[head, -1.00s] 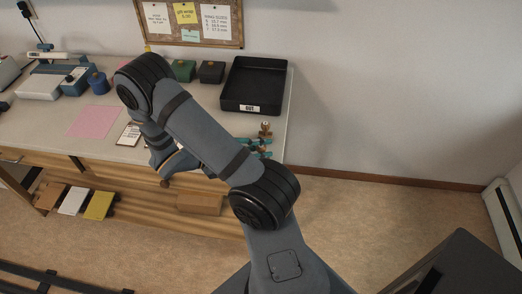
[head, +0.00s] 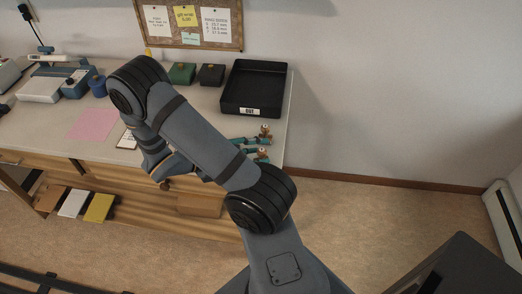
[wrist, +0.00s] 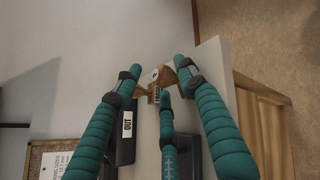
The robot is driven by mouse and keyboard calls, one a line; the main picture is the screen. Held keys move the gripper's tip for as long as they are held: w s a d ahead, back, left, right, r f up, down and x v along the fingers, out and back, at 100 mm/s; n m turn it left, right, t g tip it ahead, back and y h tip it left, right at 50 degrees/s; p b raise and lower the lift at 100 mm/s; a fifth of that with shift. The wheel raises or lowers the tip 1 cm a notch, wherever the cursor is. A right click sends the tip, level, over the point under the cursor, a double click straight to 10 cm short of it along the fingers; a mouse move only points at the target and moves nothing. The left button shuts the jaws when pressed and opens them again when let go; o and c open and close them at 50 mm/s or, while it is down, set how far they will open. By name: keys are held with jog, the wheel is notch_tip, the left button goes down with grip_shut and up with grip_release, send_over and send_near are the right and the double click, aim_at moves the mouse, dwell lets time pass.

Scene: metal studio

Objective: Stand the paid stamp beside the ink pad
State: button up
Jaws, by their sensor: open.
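My gripper (head: 252,146) has teal fingers and is open, over the right end of the desk in front of the black tray; my arm partly hides it. In the wrist view its fingers (wrist: 160,75) spread around a small brown stamp (wrist: 156,93) with a pale label, too small to read surely. I cannot tell whether any finger touches it. In the head view, a brown upright piece (head: 265,130) stands beside the fingers, and another brown piece (head: 263,155) shows nearer the front edge. The ink pad is not clearly identifiable.
The black OUT tray (head: 254,88) stands behind the gripper. Left of it are a dark box (head: 211,74) and a green box (head: 182,73). A pink sheet (head: 93,123) lies farther left. The desk's right edge is close to the gripper.

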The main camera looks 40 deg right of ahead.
aim_at(261, 150)
jog(key=v, duration=1)
jog(key=shift+a, duration=0.2)
jog(key=shift+d, duration=0.1)
jog(key=x, duration=1.1)
jog(key=shift+s+d+f, duration=0.1)
jog(key=shift+s+d, duration=0.05)
jog(key=shift+d, duration=0.15)
notch_tip(261, 150, up, 4)
jog(key=p, duration=0.3)
jog(key=shift+p, duration=0.4)
